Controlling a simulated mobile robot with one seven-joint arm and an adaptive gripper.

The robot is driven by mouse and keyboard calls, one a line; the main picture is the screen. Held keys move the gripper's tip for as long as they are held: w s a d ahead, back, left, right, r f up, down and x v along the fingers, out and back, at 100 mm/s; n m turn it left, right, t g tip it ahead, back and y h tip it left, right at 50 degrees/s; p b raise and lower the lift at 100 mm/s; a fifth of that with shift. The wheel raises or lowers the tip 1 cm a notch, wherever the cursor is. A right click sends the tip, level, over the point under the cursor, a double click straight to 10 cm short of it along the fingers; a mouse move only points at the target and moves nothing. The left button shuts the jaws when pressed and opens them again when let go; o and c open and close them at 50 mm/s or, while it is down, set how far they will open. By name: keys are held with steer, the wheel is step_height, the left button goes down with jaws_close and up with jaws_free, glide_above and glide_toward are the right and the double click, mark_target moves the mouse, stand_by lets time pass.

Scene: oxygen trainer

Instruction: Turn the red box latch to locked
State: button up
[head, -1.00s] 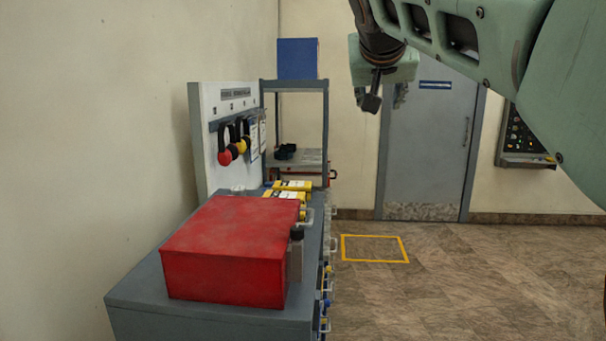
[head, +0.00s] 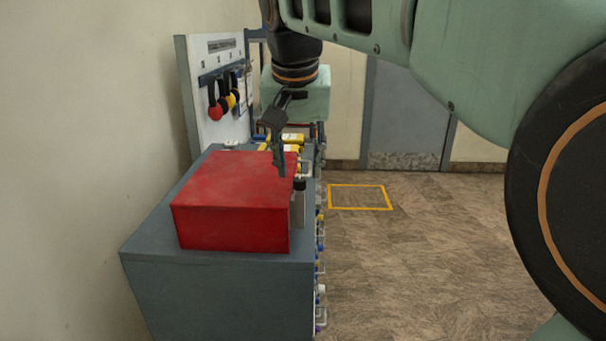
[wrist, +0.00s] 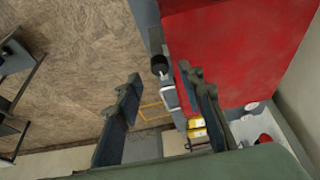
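The red box (head: 235,205) sits on the grey cabinet top, and its red lid also shows in the wrist view (wrist: 235,45). On its right side is the latch, a grey plate with a black knob (head: 299,185). The knob also shows in the wrist view (wrist: 159,64), between the finger lines and beyond the tips. My gripper (head: 281,168) hangs pointing down over the box's right rear edge. In the wrist view, its two dark fingers (wrist: 160,76) are spread wide with nothing between them. I cannot tell whether the latch is locked.
Yellow items (head: 291,138) lie behind the box. A white board with hanging padlocks (head: 215,100) stands at the back left. Small handles and valves line the cabinet's right side. The floor to the right is clear, with a yellow marked square (head: 360,197).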

mark_target(300, 179)
steer(key=shift+x, duration=1.7)
steer(key=shift+r, duration=0.1)
jaws_close()
